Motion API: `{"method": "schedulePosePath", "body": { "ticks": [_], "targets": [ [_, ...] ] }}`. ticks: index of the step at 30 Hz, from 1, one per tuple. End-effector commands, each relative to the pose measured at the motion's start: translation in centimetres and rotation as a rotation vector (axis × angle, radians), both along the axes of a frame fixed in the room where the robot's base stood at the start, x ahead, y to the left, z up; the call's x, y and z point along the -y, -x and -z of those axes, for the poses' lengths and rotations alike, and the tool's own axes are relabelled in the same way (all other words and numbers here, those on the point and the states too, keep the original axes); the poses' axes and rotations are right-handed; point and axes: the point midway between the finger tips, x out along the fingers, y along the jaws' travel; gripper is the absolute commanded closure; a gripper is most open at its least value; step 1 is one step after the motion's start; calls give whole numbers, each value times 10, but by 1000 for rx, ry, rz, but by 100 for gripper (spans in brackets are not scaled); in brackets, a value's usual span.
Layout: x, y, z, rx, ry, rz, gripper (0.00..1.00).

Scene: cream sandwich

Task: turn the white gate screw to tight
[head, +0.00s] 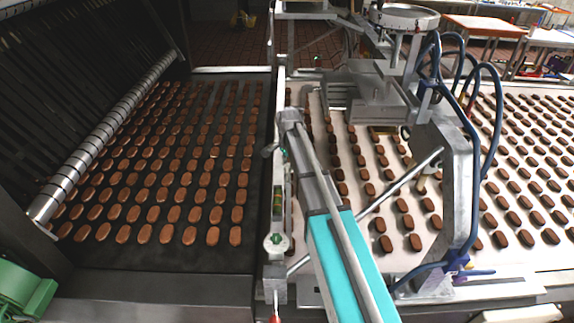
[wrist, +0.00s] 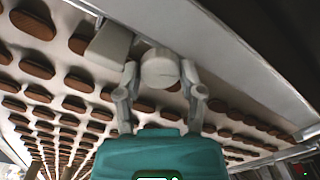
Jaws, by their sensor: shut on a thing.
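The white gate screw (wrist: 160,66) shows in the wrist view as a round pale knob near the top middle, close to a long pale rail (wrist: 240,60). My gripper (wrist: 159,75) has one grey finger on each side of the knob and is shut on it. Its teal body (wrist: 160,155) fills the lower middle of the wrist view. The screw's thread is hidden, and I cannot tell how tight it is. In the head view I cannot clearly make out the fingertips or the screw.
Rows of brown biscuits lie on the dark belt (head: 150,253) at left and on the pale belt (head: 350,215) at right. A grey machine frame (head: 458,165) with blue hoses (head: 487,125) stands over the pale belt. A pale block (wrist: 108,45) sits left of the knob.

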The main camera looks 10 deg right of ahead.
Motion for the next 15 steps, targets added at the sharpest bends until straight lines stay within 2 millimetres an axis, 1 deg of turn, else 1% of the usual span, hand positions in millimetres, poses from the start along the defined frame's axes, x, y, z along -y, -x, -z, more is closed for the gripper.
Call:
{"method": "schedulePosePath", "body": {
  "ticks": [6, 15],
  "targets": [
    [-1, -2, 0, 4, -4, 122, 97],
    [-1, -3, 0, 5, -4, 184, 97]
  ]
}}
